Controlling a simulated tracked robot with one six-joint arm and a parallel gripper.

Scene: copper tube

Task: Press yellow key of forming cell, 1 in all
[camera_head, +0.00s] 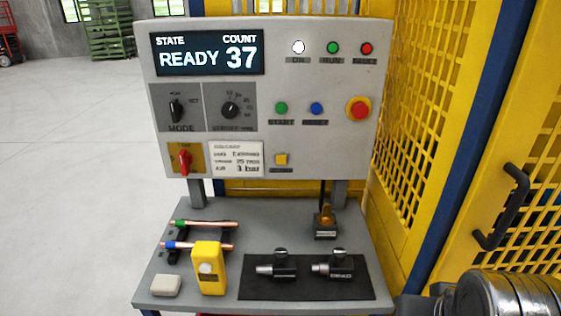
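The forming cell's control panel (330,100) stands upright at the centre, grey, facing me. Nothing covers the key. The display (206,55) reads STATE READY and COUNT 37. The white lamp at the upper right looks bright. My gripper is not in view, so its state and its distance from the key cannot be seen.
Below the panel, a grey shelf (215,212) holds two copper tubes with coloured bands, a yellow handheld device (209,268), a small white block and a black mat (305,291) with two dark tools. A red emergency stop (358,110) sits right of the blue button. Yellow mesh fencing stands right.

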